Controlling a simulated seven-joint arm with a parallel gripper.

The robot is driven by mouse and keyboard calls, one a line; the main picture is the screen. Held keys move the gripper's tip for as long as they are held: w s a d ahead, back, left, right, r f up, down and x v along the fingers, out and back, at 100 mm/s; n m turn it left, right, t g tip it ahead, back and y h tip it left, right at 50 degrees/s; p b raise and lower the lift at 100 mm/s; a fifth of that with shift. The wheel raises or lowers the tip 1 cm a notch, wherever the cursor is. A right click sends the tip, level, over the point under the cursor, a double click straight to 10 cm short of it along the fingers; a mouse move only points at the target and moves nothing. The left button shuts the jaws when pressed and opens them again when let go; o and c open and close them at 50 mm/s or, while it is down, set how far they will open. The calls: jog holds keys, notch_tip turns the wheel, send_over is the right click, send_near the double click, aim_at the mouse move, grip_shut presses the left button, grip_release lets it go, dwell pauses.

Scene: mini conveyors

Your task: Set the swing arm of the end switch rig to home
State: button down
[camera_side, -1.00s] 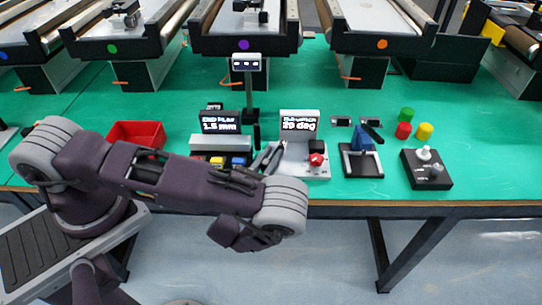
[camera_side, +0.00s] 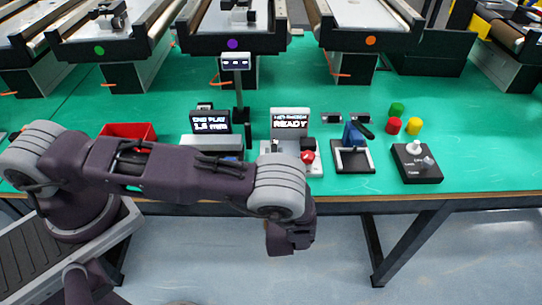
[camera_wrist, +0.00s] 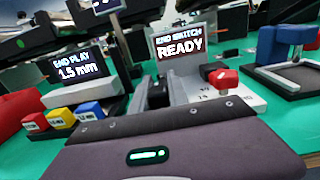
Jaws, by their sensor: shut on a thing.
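The end switch rig (camera_side: 276,161) has a pale base with a screen (camera_side: 290,123) reading READY. The wrist view shows its screen (camera_wrist: 180,42) with END SWITCH READY, and a red knob (camera_wrist: 223,79) at the right of its base. In the side view the knob (camera_side: 308,156) is there too, beneath a black part. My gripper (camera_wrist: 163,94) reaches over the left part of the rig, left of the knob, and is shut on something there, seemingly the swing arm. The arm is mostly hidden by the fingers, so its angle cannot be read.
The end play unit (camera_side: 205,143), reading 1.5 mm, stands close left, with coloured blocks (camera_wrist: 62,118) in front. A blue-handled fixture (camera_side: 353,134) and a black joystick box (camera_side: 417,164) stand right. A red tray (camera_side: 127,130) lies left. Conveyors fill the back.

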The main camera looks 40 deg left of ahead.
jog(key=shift+d, duration=0.1)
jog(key=c, duration=1.3)
grip_release()
jog(key=v, duration=0.7)
jog(key=shift+r, duration=0.1)
